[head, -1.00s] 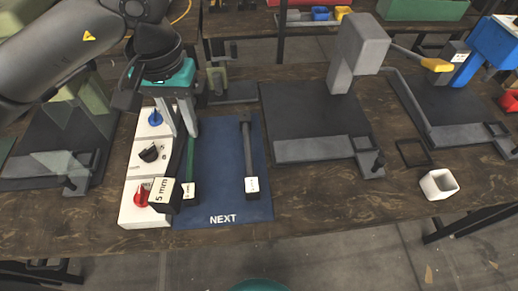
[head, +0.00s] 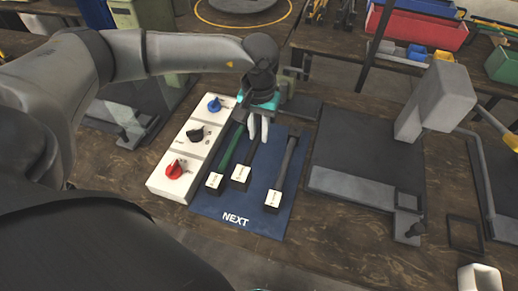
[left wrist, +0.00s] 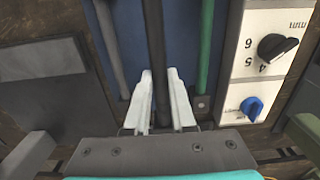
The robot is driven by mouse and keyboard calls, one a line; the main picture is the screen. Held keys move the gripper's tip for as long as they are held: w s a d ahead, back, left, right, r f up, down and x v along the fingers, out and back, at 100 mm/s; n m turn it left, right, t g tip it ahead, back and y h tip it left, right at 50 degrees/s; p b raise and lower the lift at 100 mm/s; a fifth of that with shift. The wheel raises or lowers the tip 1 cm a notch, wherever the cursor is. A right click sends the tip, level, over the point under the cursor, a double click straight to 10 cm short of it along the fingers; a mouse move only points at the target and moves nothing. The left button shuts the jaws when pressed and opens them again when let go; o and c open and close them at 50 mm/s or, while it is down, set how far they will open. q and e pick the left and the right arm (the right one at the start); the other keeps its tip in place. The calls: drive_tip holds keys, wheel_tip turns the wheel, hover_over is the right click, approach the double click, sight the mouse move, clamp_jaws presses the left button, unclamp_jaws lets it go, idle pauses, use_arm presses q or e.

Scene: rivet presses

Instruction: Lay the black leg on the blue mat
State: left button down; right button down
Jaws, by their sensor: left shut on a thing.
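The blue mat (head: 235,207), marked NEXT, lies on the table. My left gripper (head: 258,128) is over the mat's far part, shut on the black leg (head: 252,156). The leg's white-labelled end block (head: 241,175) points toward the mat's near edge. The leg lies between a green leg (head: 230,149) and a grey leg (head: 286,160), apart from both. In the left wrist view the black leg (left wrist: 155,45) runs between the white fingers (left wrist: 158,100). It is at or just above the mat; I cannot tell whether it touches. My right gripper is not in view.
A white control panel (head: 163,187) with blue, black and red knobs stands at the mat's left edge. A grey press (head: 436,102) and its dark base plate (head: 365,150) stand to the right. A white square cup (head: 480,279) is at the lower right.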

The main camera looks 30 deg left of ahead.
sight(259, 134)
use_arm(q)
wheel_tip(259, 134, down, 4)
drive_tip(key=shift+r, duration=0.2)
drive_tip(key=shift+f+b, duration=0.4)
drive_tip(key=shift+f, duration=1.3)
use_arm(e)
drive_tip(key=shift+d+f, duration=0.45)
use_arm(q)
drive_tip(key=shift+f, duration=0.15)
drive_tip(key=c, duration=0.8)
unclamp_jaws()
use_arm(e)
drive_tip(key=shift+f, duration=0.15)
use_arm(q)
drive_tip(key=shift+o, duration=0.2)
drive_tip(key=shift+r, duration=0.2)
wheel_tip(259, 134, up, 12)
drive_tip(key=shift+p, duration=0.75)
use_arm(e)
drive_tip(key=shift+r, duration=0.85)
